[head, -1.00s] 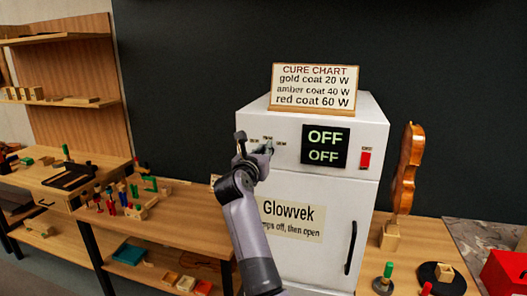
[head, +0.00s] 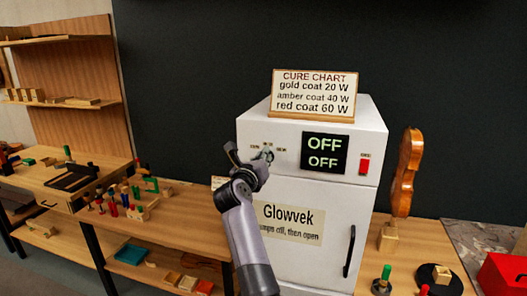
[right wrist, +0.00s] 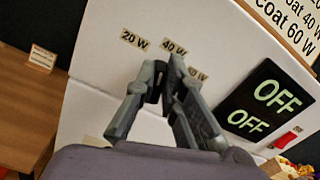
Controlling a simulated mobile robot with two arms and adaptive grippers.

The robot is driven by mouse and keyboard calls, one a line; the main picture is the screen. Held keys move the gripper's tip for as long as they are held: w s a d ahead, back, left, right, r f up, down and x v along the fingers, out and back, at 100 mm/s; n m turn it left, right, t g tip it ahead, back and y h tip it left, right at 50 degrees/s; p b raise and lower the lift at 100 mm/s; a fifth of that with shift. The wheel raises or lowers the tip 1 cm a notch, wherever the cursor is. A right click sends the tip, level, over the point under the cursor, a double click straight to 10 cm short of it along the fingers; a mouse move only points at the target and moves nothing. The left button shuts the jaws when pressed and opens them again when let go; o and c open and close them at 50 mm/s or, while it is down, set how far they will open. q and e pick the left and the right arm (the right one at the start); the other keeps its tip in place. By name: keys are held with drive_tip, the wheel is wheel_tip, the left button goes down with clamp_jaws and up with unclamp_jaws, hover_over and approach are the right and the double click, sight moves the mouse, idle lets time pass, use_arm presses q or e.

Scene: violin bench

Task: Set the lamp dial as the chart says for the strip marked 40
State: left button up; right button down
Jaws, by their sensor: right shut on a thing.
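The white lamp cabinet (head: 345,215) has a dial (right wrist: 157,84) on its upper front, mostly hidden by my right gripper (right wrist: 168,72). That gripper, also in the head view (head: 265,156), is shut on the dial. Labels 20 W (right wrist: 134,40), 40 W (right wrist: 173,47) and a partly covered third one (right wrist: 198,75) arc above the dial. I cannot tell where its pointer stands. The cure chart (head: 314,92) on top reads gold coat 20 W, amber coat 40 W, red coat 60 W. I cannot make out a strip marked 40. My left gripper is out of view.
The display (head: 325,152) reads OFF twice. A red switch (head: 364,166) sits right of it, and a black door handle (head: 350,250) is below. A violin (head: 406,172) stands at the right. A bench (head: 170,228) with small coloured pieces is at the left.

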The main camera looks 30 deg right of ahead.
drive_tip(key=shift+w+a+f+n+p, duration=0.1)
drive_tip(key=shift+n+p, duration=1.35)
drive_tip(key=shift+w+a+f+n+p, duration=0.1)
drive_tip(key=shift+w+a+n+p, duration=0.05)
drive_tip(key=shift+n+p, duration=1.25)
drive_tip(key=shift+w+a+f+n+p, duration=0.1)
drive_tip(key=shift+n+p, duration=1.35)
drive_tip(key=c, duration=1.7)
unclamp_jaws()
drive_tip(key=shift+a, duration=0.1)
wheel_tip(320, 180, up, 10)
drive_tip(key=shift+f, duration=0.1)
